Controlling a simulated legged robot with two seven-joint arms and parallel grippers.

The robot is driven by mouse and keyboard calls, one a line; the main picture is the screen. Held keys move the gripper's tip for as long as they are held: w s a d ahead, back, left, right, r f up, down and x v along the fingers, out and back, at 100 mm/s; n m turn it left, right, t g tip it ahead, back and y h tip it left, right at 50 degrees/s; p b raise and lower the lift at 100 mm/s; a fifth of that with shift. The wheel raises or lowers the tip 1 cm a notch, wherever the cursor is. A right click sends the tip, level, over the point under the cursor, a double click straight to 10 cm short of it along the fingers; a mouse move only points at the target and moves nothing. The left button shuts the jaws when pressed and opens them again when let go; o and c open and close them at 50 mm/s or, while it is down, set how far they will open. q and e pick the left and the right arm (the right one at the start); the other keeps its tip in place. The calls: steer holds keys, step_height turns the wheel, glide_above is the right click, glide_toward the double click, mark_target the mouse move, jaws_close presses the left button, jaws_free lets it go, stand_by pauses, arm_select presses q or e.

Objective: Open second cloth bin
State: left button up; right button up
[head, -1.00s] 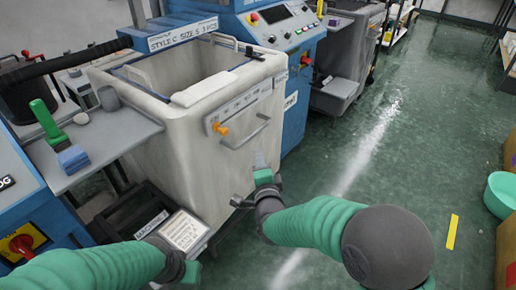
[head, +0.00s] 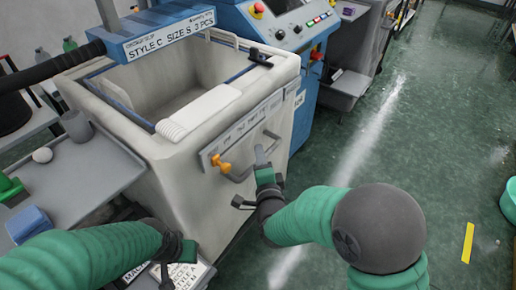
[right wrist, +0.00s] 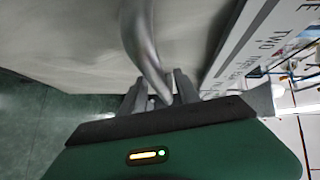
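A large cream cloth bin (head: 190,190) with an open top stands in front of the blue machine. Its front face has a label strip, an orange knob (head: 224,167) and a grey bar handle (head: 262,151). My right gripper (head: 262,160) is at the handle. In the right wrist view the curved handle (right wrist: 147,50) passes between the two fingers of the gripper (right wrist: 160,95), which stand apart with gaps beside the bar. My left gripper (head: 182,262) is low at the left, near the bin's lower left; its fingers do not show clearly.
A grey shelf (head: 90,175) with a white ball, a grey cup and a blue block lies left of the bin. A blue machine (head: 290,40) with a control panel stands behind, with another grey bin (head: 345,85) beyond.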

steer(key=shift+s+d+r, duration=0.1)
steer(key=shift+s+d, duration=0.05)
steer(key=shift+c, duration=0.5)
steer(key=c, duration=0.7)
jaws_close()
steer(key=shift+s+f, duration=0.1)
steer(key=shift+f, duration=0.15)
